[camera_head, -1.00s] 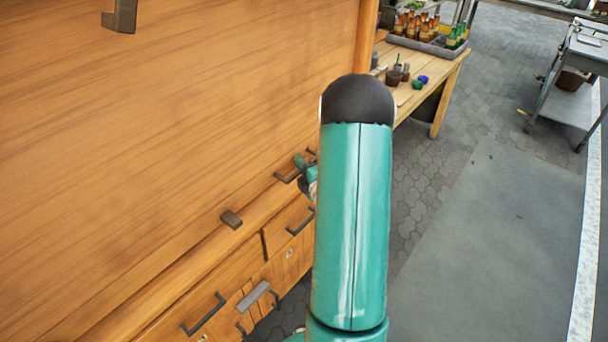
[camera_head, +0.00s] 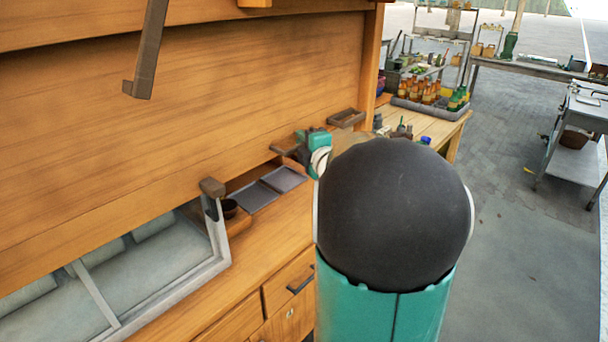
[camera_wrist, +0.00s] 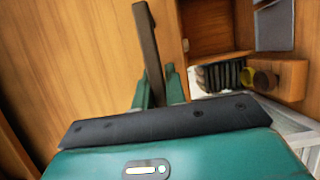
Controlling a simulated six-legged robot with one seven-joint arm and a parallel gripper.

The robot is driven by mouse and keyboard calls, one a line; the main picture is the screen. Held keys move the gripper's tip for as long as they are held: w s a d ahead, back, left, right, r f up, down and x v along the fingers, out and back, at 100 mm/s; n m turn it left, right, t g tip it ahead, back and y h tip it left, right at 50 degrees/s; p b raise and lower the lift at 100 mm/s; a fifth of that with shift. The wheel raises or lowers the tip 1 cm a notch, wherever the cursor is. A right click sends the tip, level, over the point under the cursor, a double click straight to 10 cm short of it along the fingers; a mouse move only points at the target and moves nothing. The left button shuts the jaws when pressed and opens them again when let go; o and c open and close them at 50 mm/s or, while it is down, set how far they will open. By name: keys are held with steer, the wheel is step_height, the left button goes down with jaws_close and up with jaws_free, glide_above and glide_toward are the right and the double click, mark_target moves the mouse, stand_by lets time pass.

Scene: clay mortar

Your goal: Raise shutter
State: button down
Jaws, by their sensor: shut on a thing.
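The wooden shutter (camera_head: 190,110) is partly raised, with an opening below its lower edge. My gripper (camera_head: 308,147) is at the right part of that edge, shut on the shutter's brown handle (camera_head: 283,147). In the wrist view, the dark handle bar (camera_wrist: 148,40) runs between my gripper's green fingers (camera_wrist: 160,90). My own arm hides part of the shutter's right side and the cabinet below in the head view.
Inside the opening are grey trays (camera_head: 256,196), a small dark bowl (camera_head: 229,208) and a pale-framed glass case (camera_head: 160,275). Drawers (camera_head: 290,284) lie below. A wooden table (camera_head: 445,128) with a bottle crate (camera_head: 430,107) stands behind at right.

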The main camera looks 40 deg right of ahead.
mark_target(296, 32)
step_height(296, 32, up, 26)
steer(key=shift+a+f, duration=0.1)
steer(key=c, duration=1.4)
jaws_free()
steer(key=shift+w, duration=0.1)
steer(key=shift+c, duration=0.2)
steer(key=shift+f, duration=0.15)
steer(key=v, duration=1.4)
